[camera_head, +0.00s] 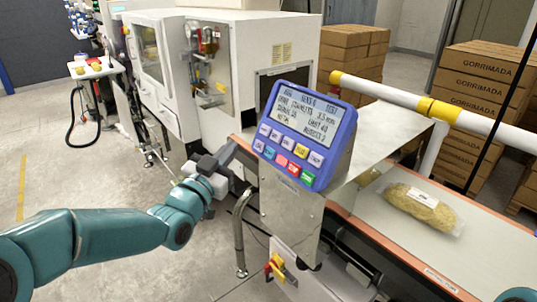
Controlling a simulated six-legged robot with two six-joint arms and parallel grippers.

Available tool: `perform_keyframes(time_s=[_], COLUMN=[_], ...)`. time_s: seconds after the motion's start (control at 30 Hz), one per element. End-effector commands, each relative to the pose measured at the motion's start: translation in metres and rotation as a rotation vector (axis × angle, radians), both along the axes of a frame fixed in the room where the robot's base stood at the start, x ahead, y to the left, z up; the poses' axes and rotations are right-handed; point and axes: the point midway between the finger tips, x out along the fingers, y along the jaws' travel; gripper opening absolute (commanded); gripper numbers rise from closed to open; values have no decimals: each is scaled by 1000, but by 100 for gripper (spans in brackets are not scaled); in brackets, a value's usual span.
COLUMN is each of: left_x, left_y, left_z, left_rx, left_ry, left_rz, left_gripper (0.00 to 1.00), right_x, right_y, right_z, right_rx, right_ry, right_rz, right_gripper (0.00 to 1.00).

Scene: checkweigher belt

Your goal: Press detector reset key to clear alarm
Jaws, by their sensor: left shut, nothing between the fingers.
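The detector's blue control panel (343,147) sits tilted on a metal housing, its lit screen (305,114) showing lines of text. Below the screen are two rows of small keys: mostly pale ones with a yellow key (300,151) above, and blue, pink, red and green ones below, including a green key (308,178). The key labels are too small to read, so I cannot tell which one is reset. My left gripper (230,150) is shut and empty, just left of the panel, apart from the keys in the picture. My right gripper is out of view.
A packed bag (420,207) with a white label lies on the conveyor belt (400,250) at right. A yellow-and-white rail (440,108) runs above the belt. A white machine (235,50) stands behind the panel. Stacked cartons (475,100) stand at the back right.

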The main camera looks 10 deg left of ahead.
Motion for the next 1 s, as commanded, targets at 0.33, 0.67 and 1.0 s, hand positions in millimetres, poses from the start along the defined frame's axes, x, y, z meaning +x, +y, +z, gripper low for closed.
perform_keyframes(time_s=[0.33,0.67,1.0], left_x=[2,32,55], left_y=[-3,-29,-47], left_z=[-3,-23,-41], left_rx=[-1,-1,1], left_ry=[3,4,1], left_rz=[1,1,3], left_gripper=[0,0,0], right_x=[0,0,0], right_y=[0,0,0], right_z=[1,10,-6], right_rx=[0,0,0], right_ry=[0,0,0], right_rz=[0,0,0], right_gripper=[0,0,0])
